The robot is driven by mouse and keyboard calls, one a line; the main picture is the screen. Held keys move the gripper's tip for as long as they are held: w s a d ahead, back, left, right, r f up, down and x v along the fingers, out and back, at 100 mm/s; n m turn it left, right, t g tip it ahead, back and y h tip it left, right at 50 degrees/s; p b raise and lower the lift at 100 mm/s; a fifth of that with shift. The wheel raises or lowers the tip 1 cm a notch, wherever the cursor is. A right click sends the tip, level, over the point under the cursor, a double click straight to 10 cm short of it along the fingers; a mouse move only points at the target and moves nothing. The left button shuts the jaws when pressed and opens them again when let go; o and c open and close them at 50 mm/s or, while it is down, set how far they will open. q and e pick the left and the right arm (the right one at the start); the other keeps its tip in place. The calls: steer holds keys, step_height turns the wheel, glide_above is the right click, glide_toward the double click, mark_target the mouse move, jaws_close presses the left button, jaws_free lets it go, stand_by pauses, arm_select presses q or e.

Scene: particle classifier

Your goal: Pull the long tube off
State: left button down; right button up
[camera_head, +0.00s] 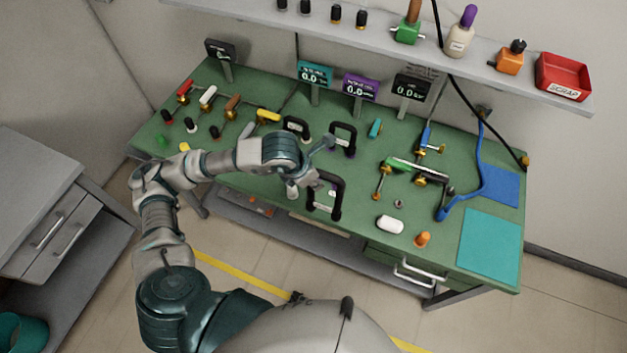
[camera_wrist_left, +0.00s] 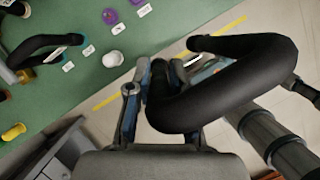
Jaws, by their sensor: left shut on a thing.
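My left gripper (camera_head: 308,183) is over the front edge of the green bench. It is shut on a black loop-shaped handle (camera_head: 340,196). In the left wrist view the gripper (camera_wrist_left: 160,105) has the thick black loop (camera_wrist_left: 270,50) between its fingers, and the loop sticks out to the right. A long blue hose (camera_head: 484,165) curves down the right side of the bench. A long green tube (camera_head: 408,168) sits in brass fittings to the left of it. I cannot tell which of these is the long tube. My right gripper is not in view.
Two more black loops (camera_head: 354,136) stand behind the gripper. Small displays (camera_head: 361,87) line the bench's back. A white block (camera_head: 390,224) and orange piece (camera_head: 423,239) lie at front right, beside a teal mat (camera_head: 489,246). A red scrap tray (camera_head: 563,77) is on the shelf.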

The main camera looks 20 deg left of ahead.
arm_select(q)
steer(key=shift+r, duration=0.6)
steer(key=shift+r+p, duration=0.7)
steer(key=shift+r, duration=0.75)
